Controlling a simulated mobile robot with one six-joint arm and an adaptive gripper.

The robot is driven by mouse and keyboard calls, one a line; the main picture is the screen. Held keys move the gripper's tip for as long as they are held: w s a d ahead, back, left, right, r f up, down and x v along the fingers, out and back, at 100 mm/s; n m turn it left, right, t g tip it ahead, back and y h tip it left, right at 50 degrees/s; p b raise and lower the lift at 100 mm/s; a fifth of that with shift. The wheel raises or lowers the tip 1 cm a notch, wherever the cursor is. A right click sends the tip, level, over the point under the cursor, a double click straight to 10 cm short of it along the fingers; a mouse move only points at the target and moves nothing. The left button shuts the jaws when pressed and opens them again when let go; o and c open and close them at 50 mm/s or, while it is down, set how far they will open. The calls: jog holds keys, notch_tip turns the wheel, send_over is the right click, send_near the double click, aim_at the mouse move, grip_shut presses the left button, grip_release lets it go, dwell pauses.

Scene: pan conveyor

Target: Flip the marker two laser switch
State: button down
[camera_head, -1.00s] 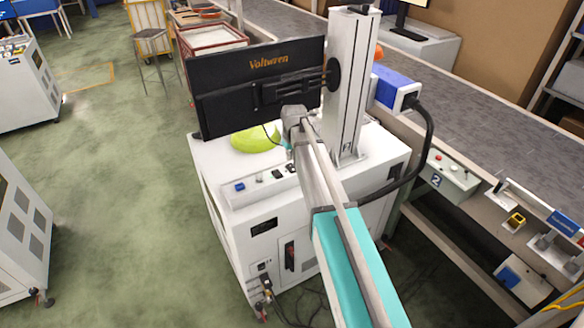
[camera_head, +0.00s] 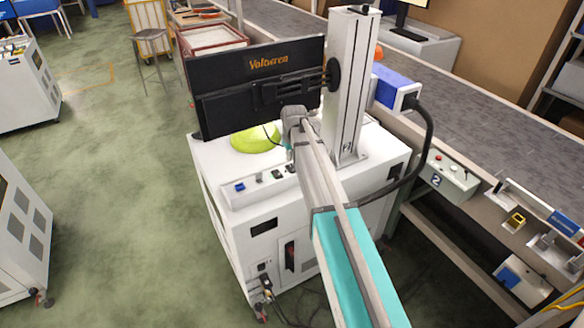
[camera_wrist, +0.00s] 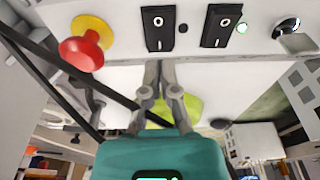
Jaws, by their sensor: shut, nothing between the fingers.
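The marker is a white cabinet (camera_head: 230,215) with a sloped control panel (camera_head: 262,188). In the wrist view two black rocker switches, a left one (camera_wrist: 158,28) and a right one (camera_wrist: 221,25), sit side by side on the panel, each with a white ring mark. I see no readable label telling which is the laser switch. A green lamp (camera_wrist: 242,28) glows beside the right switch; a dark one (camera_wrist: 183,28) is between the switches. My gripper (camera_wrist: 160,66) is shut and empty, its tips close to the left switch's lower end. I cannot tell whether they touch.
A red button on a yellow base (camera_wrist: 85,45) is left of the switches, and a key switch (camera_wrist: 295,30) is right. A black monitor (camera_head: 255,85) and white column (camera_head: 348,90) stand over the cabinet. A box marked 2 (camera_head: 450,178) is on the conveyor's side.

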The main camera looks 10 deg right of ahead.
aim_at(290, 166)
jog(key=shift+f+b, duration=1.3)
jog(key=shift+f, duration=0.05)
dwell(1.3)
jog(key=shift+r+p, duration=3.5)
jog(key=shift+r, duration=0.05)
jog(key=s+m+g, duration=0.1)
jog(key=s+m, duration=0.2)
jog(key=s, duration=2.6)
jog(key=shift+d+f+m+g+h, duration=0.15)
jog(key=shift+m+g+h, duration=0.15)
jog(key=shift+g, duration=0.1)
